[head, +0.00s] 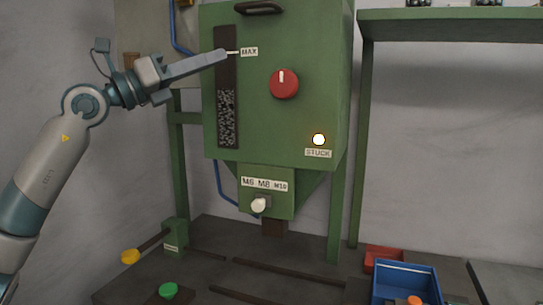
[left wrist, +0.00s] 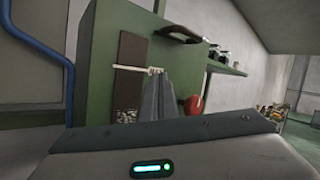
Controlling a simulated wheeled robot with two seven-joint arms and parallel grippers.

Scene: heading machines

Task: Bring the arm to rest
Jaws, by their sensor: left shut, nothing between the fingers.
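My left arm comes in from the left in the head view. Its gripper (head: 222,54) is shut and empty, in front of the upper part of a green machine (head: 300,40), by the MAX label (head: 249,51). In the left wrist view the shut fingers (left wrist: 158,80) point at the machine's front, between the dark level window (left wrist: 130,60) and the red knob (left wrist: 193,106). Whether the fingertips touch the machine I cannot tell. My right gripper is not in view.
The machine has a red knob (head: 284,84), a lit STUCK lamp (head: 319,140) and a white selector knob (head: 259,205). Below are a yellow-ended lever (head: 131,256), a green button (head: 168,290), a red bin (head: 382,256) and a blue bin (head: 407,268). A green shelf (head: 450,22) stands at right.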

